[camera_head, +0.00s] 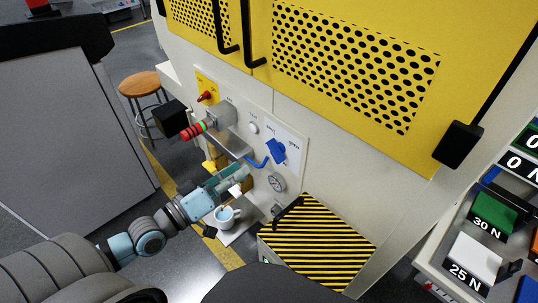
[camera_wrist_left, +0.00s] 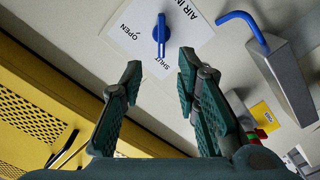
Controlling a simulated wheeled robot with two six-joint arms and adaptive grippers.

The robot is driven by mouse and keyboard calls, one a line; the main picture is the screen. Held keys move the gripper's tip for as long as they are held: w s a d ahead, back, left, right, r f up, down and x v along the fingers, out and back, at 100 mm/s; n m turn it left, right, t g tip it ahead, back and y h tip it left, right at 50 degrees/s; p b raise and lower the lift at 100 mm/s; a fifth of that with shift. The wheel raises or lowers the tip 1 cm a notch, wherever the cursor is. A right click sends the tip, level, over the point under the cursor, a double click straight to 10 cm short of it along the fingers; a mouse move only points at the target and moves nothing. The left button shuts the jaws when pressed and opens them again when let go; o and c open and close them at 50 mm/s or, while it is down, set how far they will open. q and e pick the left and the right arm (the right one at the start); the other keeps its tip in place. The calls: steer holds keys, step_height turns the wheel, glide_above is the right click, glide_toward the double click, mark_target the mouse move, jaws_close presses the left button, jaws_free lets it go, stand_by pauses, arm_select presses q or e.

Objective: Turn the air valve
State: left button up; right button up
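The air valve's blue handle (camera_head: 276,150) stands on a white label plate on the machine's pale front panel. In the left wrist view the blue handle (camera_wrist_left: 160,36) shows upper middle, with one end close to the word SHUT; OPEN is to its left. My left gripper (camera_head: 247,172) is below and left of the handle in the head view. In the wrist view the left gripper (camera_wrist_left: 160,82) is open and empty, its fingertips apart and short of the handle, which lines up with the gap between them. My right gripper is not in view.
A bent blue lever (camera_head: 257,163) is left of the valve, beside a grey metal housing (camera_wrist_left: 285,75). A gauge (camera_head: 277,182) is below the valve. A cup (camera_head: 226,215) stands under my left gripper. A striped box top (camera_head: 318,245) juts out at lower right.

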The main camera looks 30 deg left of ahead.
mark_target(270, 151)
arm_select(q)
steer(key=b+x, duration=0.2)
steer(key=x, duration=0.9)
steer(key=shift+f, duration=0.1)
steer(key=shift+s+a, duration=0.1)
jaws_close()
